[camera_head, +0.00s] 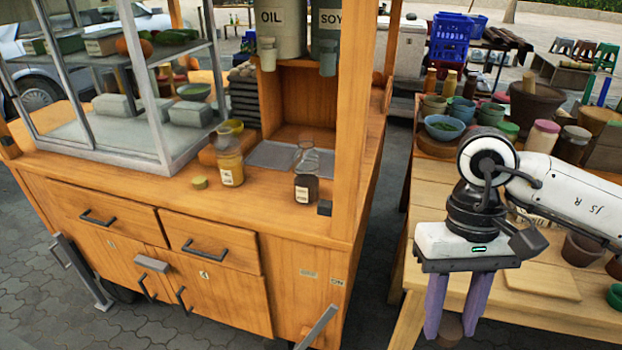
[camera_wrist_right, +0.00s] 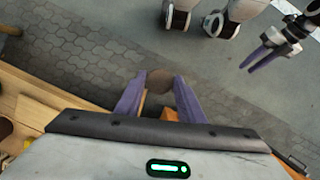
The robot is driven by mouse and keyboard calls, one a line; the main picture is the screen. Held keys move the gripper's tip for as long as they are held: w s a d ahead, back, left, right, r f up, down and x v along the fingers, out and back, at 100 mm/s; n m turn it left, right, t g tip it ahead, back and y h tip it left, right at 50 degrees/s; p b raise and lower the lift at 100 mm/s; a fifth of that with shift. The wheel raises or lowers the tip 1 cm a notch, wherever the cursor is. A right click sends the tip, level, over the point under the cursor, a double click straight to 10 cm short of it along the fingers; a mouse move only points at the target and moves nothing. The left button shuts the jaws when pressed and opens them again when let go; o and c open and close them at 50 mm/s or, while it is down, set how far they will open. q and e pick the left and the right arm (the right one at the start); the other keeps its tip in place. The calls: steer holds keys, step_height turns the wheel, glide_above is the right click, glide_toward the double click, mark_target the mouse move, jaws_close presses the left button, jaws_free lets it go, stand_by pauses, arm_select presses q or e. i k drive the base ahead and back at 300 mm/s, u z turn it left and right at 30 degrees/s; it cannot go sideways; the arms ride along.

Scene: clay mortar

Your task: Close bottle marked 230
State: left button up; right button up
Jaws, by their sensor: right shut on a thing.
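A dark-filled glass bottle (camera_head: 306,187) with a white label stands upright at the cart's front right edge. A yellow-filled glass bottle (camera_head: 230,168) with a pale label stands to its left. The label numbers are too small to read. A small yellow cap (camera_head: 199,182) lies on the counter left of the yellow bottle. My right gripper (camera_head: 450,328) is shut on a round brown piece, which looks like a cap (camera_wrist_right: 160,81), low in front of the wooden table and well right of the bottles. My left gripper (camera_wrist_right: 251,66) shows at the upper right of the right wrist view, its fingers apart and empty.
The wooden cart (camera_head: 130,190) has a glass case (camera_head: 110,90) at left and a post (camera_head: 354,120) right of the bottles. A paved gap separates it from the side table (camera_head: 430,190), crowded with bowls and jars. OIL (camera_head: 281,30) and SOY (camera_head: 328,22) containers hang above.

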mark_target(306, 161)
steer(key=i, duration=1)
